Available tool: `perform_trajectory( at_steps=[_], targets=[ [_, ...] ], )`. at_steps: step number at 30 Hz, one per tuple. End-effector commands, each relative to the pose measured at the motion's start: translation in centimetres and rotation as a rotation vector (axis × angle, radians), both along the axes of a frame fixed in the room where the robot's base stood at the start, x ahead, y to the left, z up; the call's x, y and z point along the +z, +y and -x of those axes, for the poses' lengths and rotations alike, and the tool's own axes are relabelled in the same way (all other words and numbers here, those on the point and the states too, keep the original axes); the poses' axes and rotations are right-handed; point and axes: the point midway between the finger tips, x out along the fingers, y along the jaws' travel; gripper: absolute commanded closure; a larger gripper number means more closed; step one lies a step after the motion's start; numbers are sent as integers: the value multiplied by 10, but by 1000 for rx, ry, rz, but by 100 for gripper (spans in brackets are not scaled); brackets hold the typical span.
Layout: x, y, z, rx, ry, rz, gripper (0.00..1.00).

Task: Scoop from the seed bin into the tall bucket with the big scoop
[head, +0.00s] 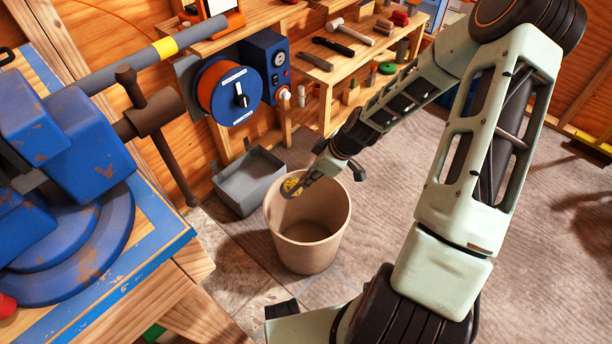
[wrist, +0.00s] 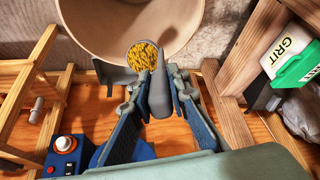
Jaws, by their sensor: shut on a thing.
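The tall bucket (head: 311,250) is beige, round and upright on the floor in the head view. Its rim and wall also fill the top of the wrist view (wrist: 85,25). My gripper (head: 320,170) is at the bucket's mouth. In the wrist view my gripper (wrist: 158,88) is shut on the grey handle of the scoop (wrist: 160,98). The scoop's round bowl holds yellow grains (wrist: 143,56), which also show in the head view (head: 292,186) over the bucket's opening. The visible inside of the bucket looks bare; its bottom is partly hidden. I cannot pick out a seed bin for certain.
A grey open box (head: 248,184) stands left of the bucket, against the wooden shelving. A blue machine on a bench (head: 165,225) takes up the left. Shelves with tools (head: 345,60) stand behind. A GRIT package (wrist: 284,55) is at the wrist view's right.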

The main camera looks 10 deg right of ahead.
Motion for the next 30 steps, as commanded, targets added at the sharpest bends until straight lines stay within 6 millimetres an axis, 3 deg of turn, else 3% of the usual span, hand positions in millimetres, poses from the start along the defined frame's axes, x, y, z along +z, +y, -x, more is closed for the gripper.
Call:
perform_trajectory(
  at_steps=[30],
  targets=[
    [-22, -30, 19, -6, -158, -232, 100]
  ],
)
